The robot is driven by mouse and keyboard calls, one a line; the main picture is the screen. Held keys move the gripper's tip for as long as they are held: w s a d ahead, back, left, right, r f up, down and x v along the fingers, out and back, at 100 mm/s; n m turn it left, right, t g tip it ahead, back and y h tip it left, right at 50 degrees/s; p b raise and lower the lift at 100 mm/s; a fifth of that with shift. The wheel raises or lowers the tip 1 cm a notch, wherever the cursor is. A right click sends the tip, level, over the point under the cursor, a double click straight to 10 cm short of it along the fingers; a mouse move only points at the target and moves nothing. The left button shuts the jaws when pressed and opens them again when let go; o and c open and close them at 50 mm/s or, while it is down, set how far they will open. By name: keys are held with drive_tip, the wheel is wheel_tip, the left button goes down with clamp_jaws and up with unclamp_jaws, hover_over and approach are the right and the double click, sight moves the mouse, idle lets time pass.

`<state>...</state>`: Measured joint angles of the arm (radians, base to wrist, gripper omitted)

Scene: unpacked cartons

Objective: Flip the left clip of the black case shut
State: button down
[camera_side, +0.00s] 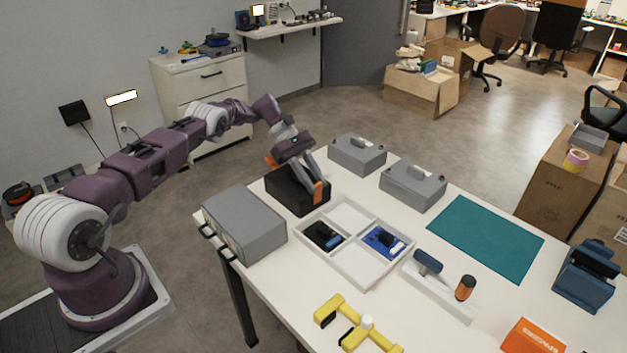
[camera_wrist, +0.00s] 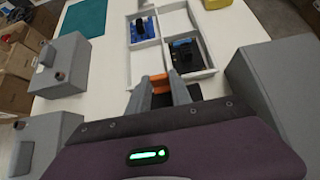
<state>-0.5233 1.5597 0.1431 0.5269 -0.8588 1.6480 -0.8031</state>
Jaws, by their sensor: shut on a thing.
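The black case (camera_side: 290,196) stands on the white table, between the large grey box and the small grey cases. An orange clip (camera_side: 319,192) is at its right end in the side view, and another orange piece (camera_side: 271,161) shows at its far left. My gripper (camera_side: 315,180) reaches down over the case and is shut on the orange clip at the right end. In the wrist view, the orange clip (camera_wrist: 159,79) shows between the fingertips of my gripper (camera_wrist: 158,88). Most of the case is hidden there by my wrist; a dark part (camera_wrist: 214,90) shows at the right.
A large grey box (camera_side: 245,224) stands close by. Two grey cases (camera_side: 357,153) (camera_side: 413,186) are behind. A white divided tray (camera_side: 371,272) with black and blue items is just in front of the case. A teal mat (camera_side: 486,237) lies clear at the right.

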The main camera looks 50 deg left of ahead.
drive_tip(key=c, duration=1.2)
unclamp_jaws()
drive_tip(key=shift+o, duration=0.2)
wheel_tip(320, 180, up, 10)
